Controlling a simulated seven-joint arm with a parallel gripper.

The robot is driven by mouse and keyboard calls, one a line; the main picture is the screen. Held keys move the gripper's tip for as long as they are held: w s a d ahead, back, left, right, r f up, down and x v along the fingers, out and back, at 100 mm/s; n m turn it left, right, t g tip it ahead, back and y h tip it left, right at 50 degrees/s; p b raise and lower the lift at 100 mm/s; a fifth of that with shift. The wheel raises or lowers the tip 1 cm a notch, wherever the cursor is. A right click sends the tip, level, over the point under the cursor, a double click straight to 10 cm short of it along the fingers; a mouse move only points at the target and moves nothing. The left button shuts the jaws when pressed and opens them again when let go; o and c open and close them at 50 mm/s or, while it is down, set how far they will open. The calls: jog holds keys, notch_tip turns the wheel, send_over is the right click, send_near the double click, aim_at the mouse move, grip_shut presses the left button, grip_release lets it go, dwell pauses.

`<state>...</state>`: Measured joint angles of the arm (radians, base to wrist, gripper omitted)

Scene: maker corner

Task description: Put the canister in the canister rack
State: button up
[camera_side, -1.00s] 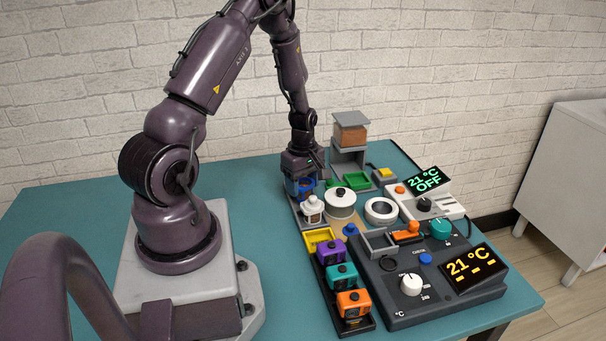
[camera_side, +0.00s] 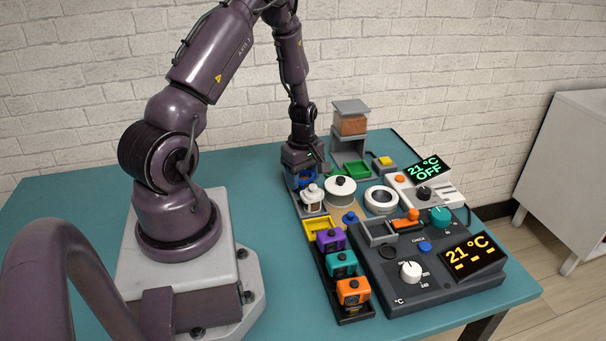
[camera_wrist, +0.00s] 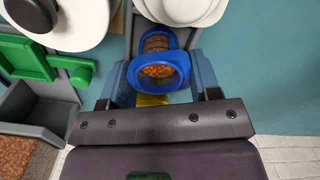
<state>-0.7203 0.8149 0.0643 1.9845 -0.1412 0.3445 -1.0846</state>
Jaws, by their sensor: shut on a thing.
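The blue canister (camera_wrist: 158,70) shows in the wrist view with orange pellets in its open mouth. My gripper (camera_wrist: 163,85) is shut on it, with a finger on each side. In the side view, the canister (camera_side: 307,181) is a small blue patch beneath my gripper (camera_side: 305,172), just behind a white-capped container (camera_side: 312,196). A narrow grey rack (camera_side: 297,207) runs along there. In the wrist view, the canister is over or between the rack's grey sides; I cannot tell whether it rests on the rack. Its lower end is hidden.
A white round pot (camera_side: 341,190) and a white ring (camera_side: 381,200) stand to the right. A grey hopper (camera_side: 350,120) with brown contents stands behind, beside a green tray (camera_side: 357,170). Coloured cubes (camera_side: 342,264) and a dark control panel (camera_side: 430,280) are in front. The table's left is clear.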

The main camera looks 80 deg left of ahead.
jog(key=shift+f, duration=0.35)
jog(key=o, duration=1)
jog(key=shift+o, duration=0.2)
notch_tip(320, 180, up, 7)
